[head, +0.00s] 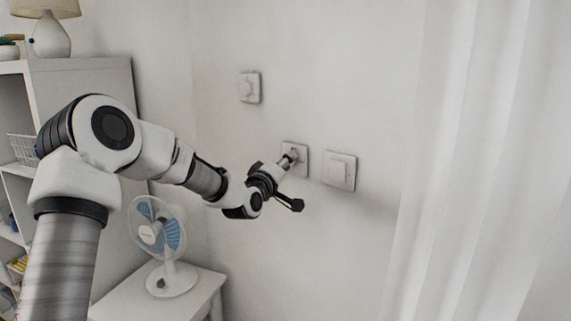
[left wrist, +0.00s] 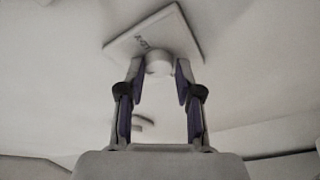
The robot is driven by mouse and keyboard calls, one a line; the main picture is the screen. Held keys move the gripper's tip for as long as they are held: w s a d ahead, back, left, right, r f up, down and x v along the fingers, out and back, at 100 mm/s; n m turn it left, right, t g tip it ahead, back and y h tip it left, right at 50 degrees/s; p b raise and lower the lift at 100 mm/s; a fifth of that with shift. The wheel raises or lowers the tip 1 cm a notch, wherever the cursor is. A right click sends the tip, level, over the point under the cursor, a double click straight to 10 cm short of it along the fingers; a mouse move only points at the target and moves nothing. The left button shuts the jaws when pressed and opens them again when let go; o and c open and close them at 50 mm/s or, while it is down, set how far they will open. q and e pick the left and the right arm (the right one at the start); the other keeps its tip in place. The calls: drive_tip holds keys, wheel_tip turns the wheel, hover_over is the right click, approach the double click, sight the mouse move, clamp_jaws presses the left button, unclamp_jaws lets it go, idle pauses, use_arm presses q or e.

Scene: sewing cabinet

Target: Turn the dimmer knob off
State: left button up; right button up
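The round pale knob (left wrist: 158,62) sits on a square white wall plate (left wrist: 182,33) in the left wrist view. The plate carries a small dark mark left of the knob, too blurred to read. In the head view this plate (head: 302,163) is the middle one on the wall, its knob partly hidden by my gripper. My left gripper (head: 290,160) is at the plate. In the left wrist view its two fingers (left wrist: 160,76) stand on either side of the knob, open, with a narrow gap at the right finger. My right gripper is not in view.
Another plate with a knob (head: 249,88) is above left, and a switch plate (head: 340,171) is close on the right. A white curtain (head: 455,160) hangs at the right. A fan (head: 160,235) stands on a small table (head: 205,293) below; a shelf (head: 85,80) is at left.

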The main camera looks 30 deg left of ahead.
use_arm(q)
drive_tip(key=shift+o, duration=1.1)
drive_tip(key=shift+w+d, duration=0.1)
drive_tip(key=s+d+f, duration=0.1)
drive_tip(key=s, duration=1.1)
drive_tip(key=shift+d, duration=0.25)
drive_tip(key=shift+w+f, duration=0.1)
